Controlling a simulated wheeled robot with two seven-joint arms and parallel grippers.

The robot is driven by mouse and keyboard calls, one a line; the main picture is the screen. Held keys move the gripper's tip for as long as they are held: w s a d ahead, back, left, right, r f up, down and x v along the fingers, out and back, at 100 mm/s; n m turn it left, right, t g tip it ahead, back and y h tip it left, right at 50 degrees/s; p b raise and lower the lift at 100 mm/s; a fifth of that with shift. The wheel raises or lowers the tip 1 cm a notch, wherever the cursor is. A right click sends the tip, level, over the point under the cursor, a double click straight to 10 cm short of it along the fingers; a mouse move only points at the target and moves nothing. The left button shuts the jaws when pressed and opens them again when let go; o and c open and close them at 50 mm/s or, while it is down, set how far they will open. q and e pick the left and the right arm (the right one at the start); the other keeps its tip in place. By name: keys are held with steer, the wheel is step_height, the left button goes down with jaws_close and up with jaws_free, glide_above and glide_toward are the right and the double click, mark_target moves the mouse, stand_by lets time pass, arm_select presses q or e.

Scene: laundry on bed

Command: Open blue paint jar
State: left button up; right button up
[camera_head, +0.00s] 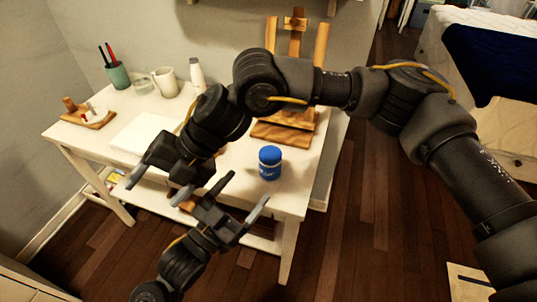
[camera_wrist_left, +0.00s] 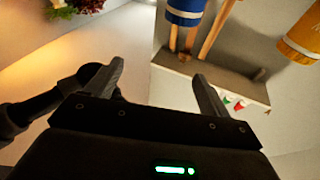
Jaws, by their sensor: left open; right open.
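The blue paint jar (camera_head: 270,163) stands upright near the right end of the white table (camera_head: 289,200), with its blue lid on. My left gripper (camera_head: 243,195) comes up from the bottom, open and empty, just left of and below the jar in the head view and apart from it. In the left wrist view, its fingers (camera_wrist_left: 160,85) are spread with nothing between them. A blue and white cylinder (camera_wrist_left: 185,12) shows at the top edge there, cut off by the frame. My right gripper (camera_head: 156,190) hangs open and empty over the table's front, left of the jar.
A wooden easel (camera_head: 284,133) stands behind the jar. A cup with pens (camera_head: 117,75), a mug (camera_head: 165,81) and a white bottle (camera_head: 197,75) stand at the back left. An orange container (camera_wrist_left: 304,35) shows in the left wrist view. My right arm crosses above the table.

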mark_target(264, 169)
arm_select(q)
step_height(264, 169, down, 5)
steer(key=w+n+g+y+p, duration=0.1)
steer(key=w+n+y+p, duration=0.1)
steer(key=w+y, duration=0.1)
arm_select(e)
steer(key=w+d+m+t+h, duration=0.1)
steer(key=w+d+m+h, duration=0.1)
steer(key=w+d, duration=0.4)
steer(key=w+d+m+t+h, duration=0.1)
steer(key=w+d+m+h, duration=0.1)
steer(key=w+d+h, duration=0.2)
steer(key=w+d+m+t+h, duration=0.2)
steer(key=w+d+h, duration=0.1)
steer(key=w+d, duration=0.5)
steer(key=shift+d, duration=1.35)
arm_select(q)
steer(key=x, duration=1)
steer(key=shift+w, duration=0.35)
steer(key=shift+c, duration=0.3)
steer(key=shift+a+f, duration=0.1)
steer(key=c, duration=1.7)
jaws_close()
arm_select(e)
steer(key=m, duration=0.5)
steer(key=shift+m, duration=0.3)
steer(key=m, duration=1.4)
steer(key=shift+m, duration=0.3)
steer(key=m, duration=0.6)
steer(key=shift+m, duration=0.4)
